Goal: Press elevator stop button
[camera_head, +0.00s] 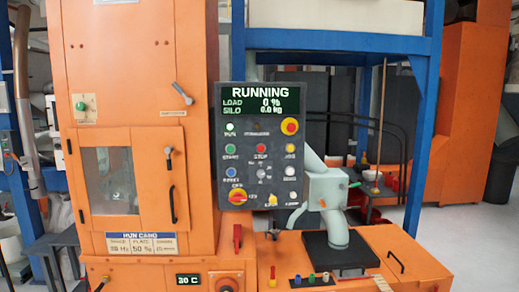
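A dark control panel (245,180) faces me near the middle of the head view. Its screen (260,99) reads RUNNING, with load 0 % and silo 0.0 kg. The red stop button (261,149), labelled STOP, sits near the panel's centre. The green start button (230,149) is to its left and a yellow button (291,148) to its right. A larger red mushroom button on a yellow ring (290,126) is above and to the right. Neither of my grippers shows in this view, and nothing visible touches the panel.
An orange machine cabinet (125,50) stands left of the panel. An orange bench (405,250) with small coloured knobs and a grey pipe (335,228) lies below and right. A blue frame (427,110) rises behind. Grey floor (460,250) is open at right.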

